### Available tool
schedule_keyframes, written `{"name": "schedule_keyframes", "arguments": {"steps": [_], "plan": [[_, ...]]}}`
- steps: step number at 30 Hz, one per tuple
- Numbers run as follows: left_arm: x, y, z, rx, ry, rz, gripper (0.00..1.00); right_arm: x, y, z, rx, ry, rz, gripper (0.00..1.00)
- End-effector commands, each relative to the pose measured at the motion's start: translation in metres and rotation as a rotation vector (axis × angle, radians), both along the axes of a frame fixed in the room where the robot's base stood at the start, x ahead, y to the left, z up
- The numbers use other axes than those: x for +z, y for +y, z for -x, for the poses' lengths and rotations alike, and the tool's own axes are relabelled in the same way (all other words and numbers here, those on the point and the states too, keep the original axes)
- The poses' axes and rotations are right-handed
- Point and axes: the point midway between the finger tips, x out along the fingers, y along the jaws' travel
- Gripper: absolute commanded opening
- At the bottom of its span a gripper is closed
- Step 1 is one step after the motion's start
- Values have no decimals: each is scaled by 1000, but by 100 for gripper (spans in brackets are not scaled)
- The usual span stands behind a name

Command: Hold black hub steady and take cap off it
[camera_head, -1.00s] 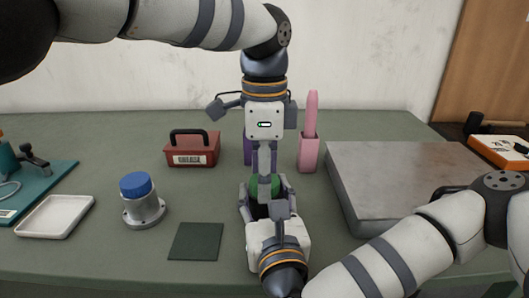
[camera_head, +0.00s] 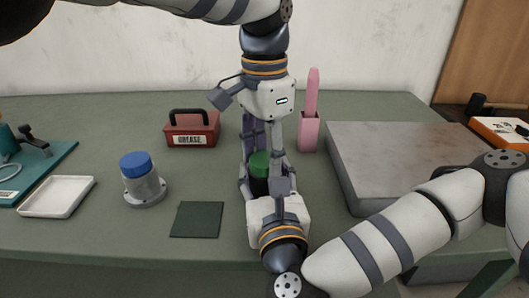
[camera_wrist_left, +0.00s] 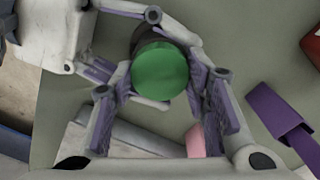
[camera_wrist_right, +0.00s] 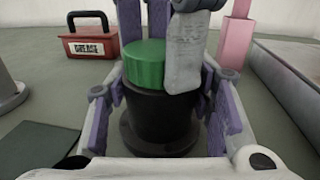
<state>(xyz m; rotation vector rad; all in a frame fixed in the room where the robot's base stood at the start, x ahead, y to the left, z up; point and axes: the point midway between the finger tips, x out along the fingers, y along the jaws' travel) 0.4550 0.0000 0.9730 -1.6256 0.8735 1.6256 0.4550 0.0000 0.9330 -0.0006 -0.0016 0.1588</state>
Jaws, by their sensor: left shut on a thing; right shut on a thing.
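The black hub (camera_wrist_right: 158,118) stands upright on the table, with its round foot showing in the right wrist view. The green cap (camera_wrist_right: 143,64) sits on top of it; I cannot tell how tightly. The cap also shows in the head view (camera_head: 260,163) and from above in the left wrist view (camera_wrist_left: 160,71). My left gripper (camera_head: 262,152) points down from above, shut on the cap with fingers on both sides. My right gripper (camera_head: 266,184) reaches in from the front, shut around the black hub below the cap. The fingers partly hide both parts.
A silver hub (camera_head: 145,188) with a blue cap (camera_head: 136,164) stands left. Near it are a white tray (camera_head: 57,196) and dark pad (camera_head: 197,220). Behind are a red grease box (camera_head: 192,130), a pink holder (camera_head: 308,132) and a purple holder (camera_wrist_left: 276,112). A grey slab (camera_head: 400,150) lies right.

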Motion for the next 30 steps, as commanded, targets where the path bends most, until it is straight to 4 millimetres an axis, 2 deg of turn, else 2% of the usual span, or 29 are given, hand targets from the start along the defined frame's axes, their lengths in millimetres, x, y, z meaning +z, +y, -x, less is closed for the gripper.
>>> {"name": "schedule_keyframes", "arguments": {"steps": [5, 6, 8, 17, 24, 28, 30], "plan": [[0, 0, -1, -3, -1, -1, 9, 0, 0, 0, 0, 1, -1, 0], [0, 0, -1, -3, -1, -1, 51, 0, 0, 0, 0, 1, -1, 0], [0, 0, -1, -3, -1, -1, 62, 0, 0, 0, 0, 1, -1, 0], [2, 0, -1, -5, -1, 0, 62, 0, 0, 0, 0, 1, -1, 0], [39, 0, -1, -6, -3, 1, 62, 0, 0, 0, 0, 1, 0, 0], [47, 0, 0, -24, -1, 0, 59, 0, 0, 0, 0, 1, -1, 0], [53, -1, -1, -118, -2, 1, 59, 0, 0, 0, 0, 1, -1, 0]]}}
